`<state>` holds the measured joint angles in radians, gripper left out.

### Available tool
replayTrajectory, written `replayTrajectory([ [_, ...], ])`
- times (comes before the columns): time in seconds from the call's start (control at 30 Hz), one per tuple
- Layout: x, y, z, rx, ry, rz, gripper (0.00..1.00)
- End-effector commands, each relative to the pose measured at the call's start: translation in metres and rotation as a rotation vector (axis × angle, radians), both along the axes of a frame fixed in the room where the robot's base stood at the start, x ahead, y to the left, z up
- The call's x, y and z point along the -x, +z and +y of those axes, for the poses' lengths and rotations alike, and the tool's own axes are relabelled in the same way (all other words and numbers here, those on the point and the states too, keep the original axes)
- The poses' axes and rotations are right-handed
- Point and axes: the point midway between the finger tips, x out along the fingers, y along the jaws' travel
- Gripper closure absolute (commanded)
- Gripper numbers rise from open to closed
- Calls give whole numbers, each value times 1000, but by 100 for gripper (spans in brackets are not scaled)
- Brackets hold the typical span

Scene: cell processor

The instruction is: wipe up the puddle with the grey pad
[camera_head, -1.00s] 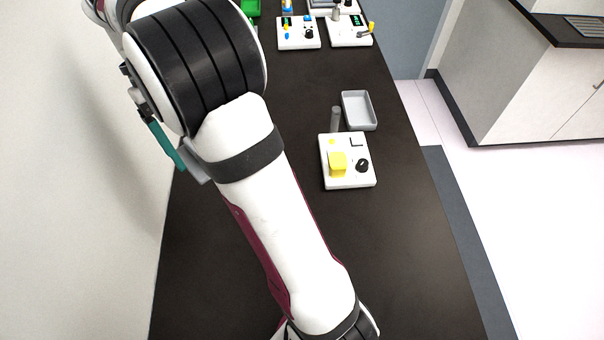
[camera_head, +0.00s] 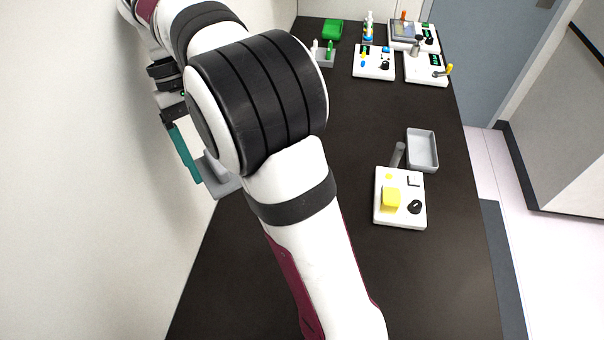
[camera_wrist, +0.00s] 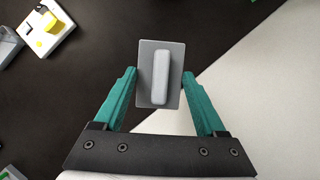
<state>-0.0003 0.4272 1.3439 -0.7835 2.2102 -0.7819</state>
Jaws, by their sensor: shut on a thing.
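The grey pad (camera_wrist: 172,90) is a flat rectangular plate with a raised bar-shaped handle, seen in the wrist view. My gripper (camera_wrist: 158,75) has its two teal fingers on either side of the pad, shut on it. In the head view, the pad (camera_head: 222,184) shows at the left, partly behind my arm and close to the pale wall. A teal finger of my gripper (camera_head: 183,154) shows beside it. I cannot make out a puddle in either current view; my arm hides part of the dark table.
On the dark table (camera_head: 450,280) stand a white device with a yellow block (camera_head: 400,215) and a grey tray (camera_head: 422,165). Several devices (camera_head: 375,62) and a green box (camera_head: 332,30) stand at the back. The front right of the table is bare.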

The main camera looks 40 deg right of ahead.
Motion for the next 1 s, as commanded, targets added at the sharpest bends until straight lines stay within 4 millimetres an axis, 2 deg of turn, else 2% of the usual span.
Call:
replayTrajectory([
  [0.13, -3, -9, -16, 3, -3, 2, 100],
  [0.27, -8, -31, -59, 11, -7, 4, 100],
  [0.37, -8, -57, -107, 16, -9, 7, 100],
  [0.5, 6, -98, -182, 14, -10, 9, 100],
  [0.6, 24, -125, -228, 10, -8, 9, 100],
  [0.7, 40, -145, -260, 4, -6, 6, 100],
  [0.83, 52, -159, -280, -1, -4, 2, 100],
  [1.0, 54, -162, -284, 0, 1, 0, 100],
])
